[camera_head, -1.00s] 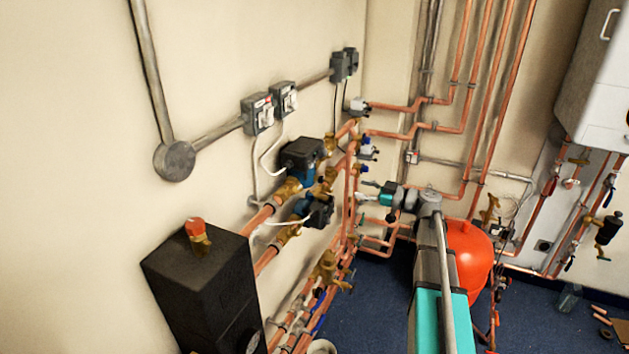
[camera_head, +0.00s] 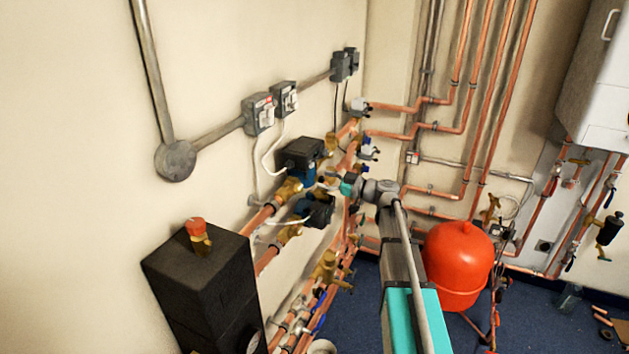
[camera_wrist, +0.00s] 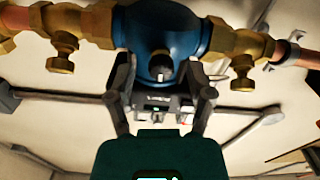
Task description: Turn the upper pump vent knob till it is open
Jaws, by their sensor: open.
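The upper pump (camera_head: 303,174) is a blue body with a black box on the wall pipework in the head view. My gripper (camera_head: 326,182) is just right of it, beside the brass fittings. In the wrist view a blue pump body (camera_wrist: 162,28) fills the top middle. A small dark vent knob (camera_wrist: 161,71) with a pale end sticks out from it. My gripper (camera_wrist: 160,72) is open, one finger on each side of the knob in the picture. Contact does not show. The knob is too small to make out in the head view, and its turn position cannot be told.
Brass valves (camera_wrist: 62,52) flank the pump in the wrist view. A lower pump (camera_head: 316,210) sits just below in the head view. Copper pipes run close around it. A red tank (camera_head: 458,262) stands right of my arm. A black box (camera_head: 200,285) stands front left.

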